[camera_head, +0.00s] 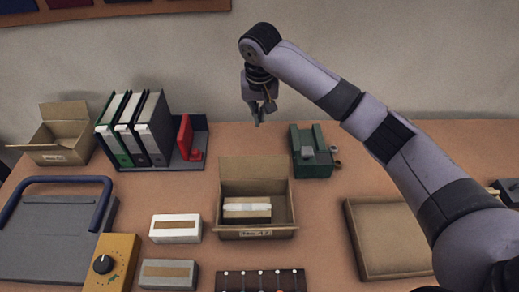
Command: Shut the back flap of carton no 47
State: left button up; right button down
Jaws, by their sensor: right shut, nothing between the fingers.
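A brown open carton (228,232) stands in the middle of the table. The label on its front seems to read No 47, but it is small and blurred. Its back flap (255,169) stands up, leaning slightly back. A boxed item with a pale top (247,208) lies inside. My right gripper (258,122) is shut and empty, pointing down in the air above and beyond the back flap, apart from it. My left gripper is not in view.
Another open carton (62,143) stands at the far left, beside binders (140,130) in a rack. A green device (311,152) stands just right of the flap. White (176,229) and grey boxes (168,274) lie left of the carton. A shallow tray (388,272) lies right.

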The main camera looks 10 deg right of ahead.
aim_at(254, 167)
pick_arm(q)
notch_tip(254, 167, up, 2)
jog(key=p, duration=0.3)
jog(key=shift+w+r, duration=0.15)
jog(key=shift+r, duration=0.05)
pick_arm(e)
notch_tip(254, 167, down, 11)
jog(key=s, duration=0.1)
jog(key=shift+s+r, duration=0.2)
jog(key=shift+a, duration=0.1)
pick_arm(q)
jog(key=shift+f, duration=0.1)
pick_arm(e)
jog(key=shift+w, duration=0.1)
